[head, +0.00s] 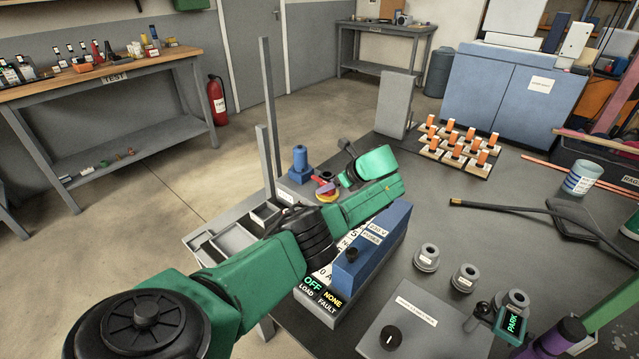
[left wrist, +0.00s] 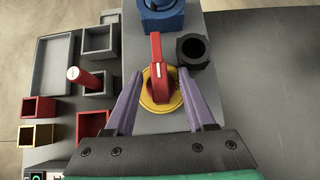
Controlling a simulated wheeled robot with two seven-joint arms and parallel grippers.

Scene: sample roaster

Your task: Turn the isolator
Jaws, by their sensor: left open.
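The isolator is a red handle (left wrist: 157,62) on a round yellow plate (left wrist: 148,101), set on a grey surface. In the left wrist view the handle points up the picture. My left gripper (left wrist: 159,75) is open, with one purple finger on each side of the handle. Gaps show between the fingers and the handle, so it is not gripped. My right gripper's fingers do not show; only part of that arm is at the lower right.
A blue fitting (left wrist: 160,14) and a black socket (left wrist: 193,48) stand close beyond the handle. Grey open bins (left wrist: 99,42) lie to the left. In the head view a blue box (head: 372,250) and a grey upright panel (head: 397,103) stand on the bench.

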